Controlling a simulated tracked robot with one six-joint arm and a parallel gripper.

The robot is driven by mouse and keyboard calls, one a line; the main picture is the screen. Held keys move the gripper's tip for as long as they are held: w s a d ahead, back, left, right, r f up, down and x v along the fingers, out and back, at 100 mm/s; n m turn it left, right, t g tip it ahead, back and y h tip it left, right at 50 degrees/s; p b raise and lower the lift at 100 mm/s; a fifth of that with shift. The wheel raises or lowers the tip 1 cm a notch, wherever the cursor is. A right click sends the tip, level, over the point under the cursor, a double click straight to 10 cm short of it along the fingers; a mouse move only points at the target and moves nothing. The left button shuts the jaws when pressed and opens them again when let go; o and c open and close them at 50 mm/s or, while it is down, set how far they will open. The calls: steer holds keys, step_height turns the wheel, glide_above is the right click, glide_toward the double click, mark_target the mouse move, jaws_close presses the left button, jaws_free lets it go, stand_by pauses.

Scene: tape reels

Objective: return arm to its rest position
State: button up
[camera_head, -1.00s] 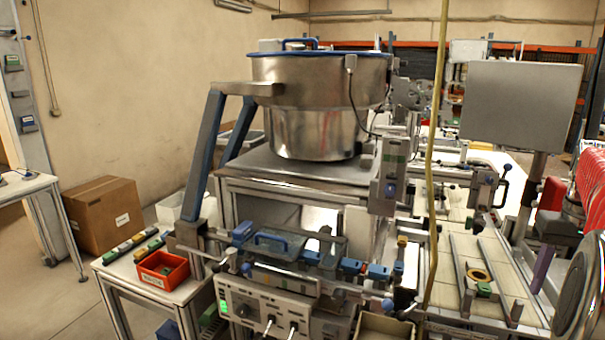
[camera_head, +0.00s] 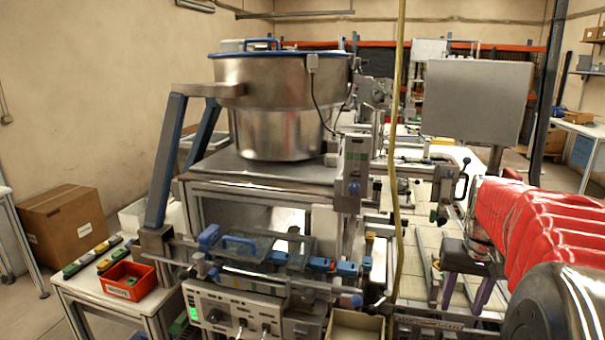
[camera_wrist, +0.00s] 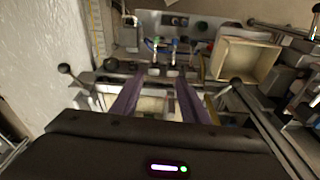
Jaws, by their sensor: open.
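My arm, in a red ribbed sleeve (camera_head: 535,225), reaches in from the right edge of the head view. My gripper (camera_head: 467,298) hangs at its end with two purple fingers pointing down, apart and empty, above the conveyor rails. In the wrist view, my gripper (camera_wrist: 158,80) shows both purple fingers spread with nothing between them. No tape reel can be made out clearly now; the gripper covers part of the rails.
A large steel bowl (camera_head: 280,105) stands on a metal bench left of the arm. A yellow hose (camera_head: 397,150) hangs between them. A grey panel (camera_head: 478,100) stands behind the arm. A control box (camera_head: 235,310) and an open bin (camera_head: 357,328) are in front.

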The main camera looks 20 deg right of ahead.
steer(key=s+a+n+t, duration=0.2)
steer(key=s+a+n, duration=0.1)
steer(key=a, duration=1.2)
steer(key=s+a+n+t+y, duration=0.1)
steer(key=s+a+n, duration=0.3)
steer(key=a, duration=1.1)
steer(key=shift+s+a+f+t, duration=0.45)
steer(key=shift+s+t, duration=0.1)
steer(key=shift+t, duration=0.15)
